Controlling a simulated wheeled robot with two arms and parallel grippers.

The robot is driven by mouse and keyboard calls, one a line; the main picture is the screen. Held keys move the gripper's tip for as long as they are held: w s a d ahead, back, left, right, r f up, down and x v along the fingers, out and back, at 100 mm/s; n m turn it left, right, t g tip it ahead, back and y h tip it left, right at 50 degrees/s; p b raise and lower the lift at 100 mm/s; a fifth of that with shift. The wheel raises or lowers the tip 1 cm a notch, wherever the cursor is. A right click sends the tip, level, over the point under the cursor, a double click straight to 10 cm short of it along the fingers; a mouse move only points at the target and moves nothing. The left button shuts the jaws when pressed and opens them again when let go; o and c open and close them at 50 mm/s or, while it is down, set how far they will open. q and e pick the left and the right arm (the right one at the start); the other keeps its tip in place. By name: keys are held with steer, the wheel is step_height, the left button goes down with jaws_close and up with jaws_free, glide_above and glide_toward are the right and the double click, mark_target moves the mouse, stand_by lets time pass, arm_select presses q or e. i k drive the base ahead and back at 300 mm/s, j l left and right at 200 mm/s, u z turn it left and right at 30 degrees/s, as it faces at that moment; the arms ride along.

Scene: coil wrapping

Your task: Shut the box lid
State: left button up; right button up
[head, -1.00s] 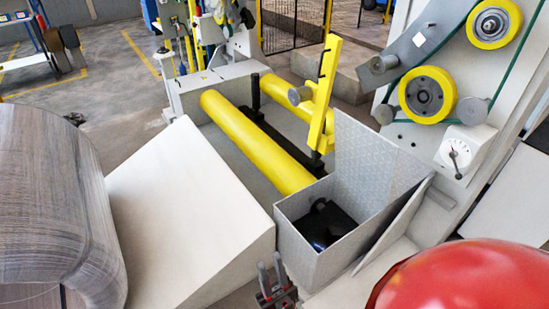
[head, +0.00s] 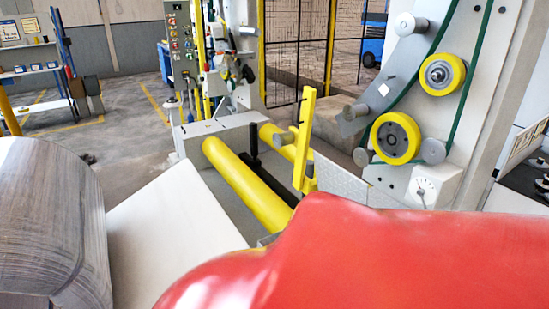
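The box's raised lid (head: 341,181) shows as a light grey textured panel, standing open at the right of the yellow rollers. Only a small bit of the box's grey rim (head: 268,240) shows below it. The rest of the box and its inside are hidden behind a large, glossy red shape that fills the lower right; I cannot tell what that shape is. Neither of my grippers shows, so their place relative to the lid is hidden.
A yellow roller (head: 245,185) and a yellow upright post (head: 305,140) stand just behind the box. A white sloped panel (head: 160,235) and a large wrapped coil (head: 45,225) are at left. The machine column with a yellow wheel (head: 396,138) rises at right.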

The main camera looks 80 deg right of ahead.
mark_target(331, 177)
steer(key=k+l+u, duration=0.15)
steer(key=k+u, duration=0.45)
steer(key=k+l+z, duration=0.15)
steer(key=k+z, duration=0.3)
steer(key=k+l+z, duration=0.3)
steer(key=z, duration=0.2)
steer(key=k+l+z, duration=0.3)
steer(key=l+z, duration=0.15)
steer(key=k+l+z, duration=0.2)
steer(key=l+z, duration=0.25)
steer(key=k+l+z, duration=0.1)
steer(key=l+z, duration=0.4)
steer(key=l, duration=0.15)
steer(key=k+l+z, duration=0.1)
steer(key=k+z, duration=0.25)
steer(key=k+l+z, duration=0.15)
steer(key=z, duration=0.2)
steer(key=k+l+z, duration=0.2)
steer(key=z, duration=0.15)
